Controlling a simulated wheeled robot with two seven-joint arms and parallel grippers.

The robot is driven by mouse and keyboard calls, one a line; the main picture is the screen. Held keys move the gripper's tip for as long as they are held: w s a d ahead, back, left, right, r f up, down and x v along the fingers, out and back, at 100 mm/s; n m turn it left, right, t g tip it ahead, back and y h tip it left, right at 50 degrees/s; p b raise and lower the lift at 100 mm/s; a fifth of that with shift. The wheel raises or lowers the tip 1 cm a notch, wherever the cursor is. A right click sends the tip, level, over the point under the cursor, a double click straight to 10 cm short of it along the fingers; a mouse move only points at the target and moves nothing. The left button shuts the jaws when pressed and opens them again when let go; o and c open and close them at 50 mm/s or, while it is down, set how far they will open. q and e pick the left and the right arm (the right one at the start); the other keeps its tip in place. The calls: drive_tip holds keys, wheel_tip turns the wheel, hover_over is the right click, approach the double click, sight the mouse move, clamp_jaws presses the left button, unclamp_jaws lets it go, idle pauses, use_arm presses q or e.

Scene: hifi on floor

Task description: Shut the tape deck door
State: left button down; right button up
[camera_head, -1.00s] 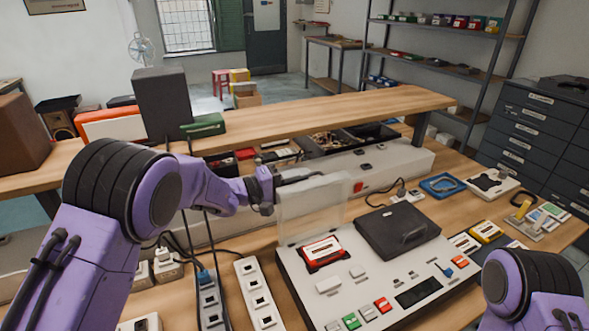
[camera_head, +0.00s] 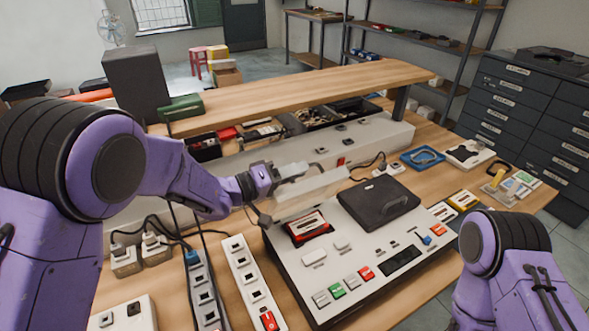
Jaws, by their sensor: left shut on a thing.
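The tape deck (camera_head: 350,250) is a pale unit lying on the workbench. Its clear door (camera_head: 312,190) is raised at the back of the left well and tilted forward. A red and white cassette (camera_head: 308,227) lies in the well below it, in plain sight. My left gripper (camera_head: 284,174) comes in from the left and is shut on the upper part of the door. The fingertips are small and partly hidden by the door. The deck's other lid (camera_head: 372,203), dark, lies flat. Of my right arm, only purple links show at lower right; its gripper is out of view.
White power strips (camera_head: 245,285) and cables lie left of the deck. A raised wooden shelf (camera_head: 300,85) and a long pale box (camera_head: 365,140) stand behind it. A blue tray (camera_head: 422,158) and small cassettes (camera_head: 462,199) lie to the right.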

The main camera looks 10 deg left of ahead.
use_arm(q)
drive_tip(key=shift+f, duration=0.15)
drive_tip(key=c, duration=1.2)
unclamp_jaws()
drive_tip(key=shift+a, duration=0.1)
drive_tip(key=shift+w, duration=0.1)
drive_tip(key=shift+s+a, duration=0.2)
drive_tip(key=shift+a, duration=0.05)
drive_tip(key=b+v, duration=0.3)
drive_tip(key=v, duration=0.7)
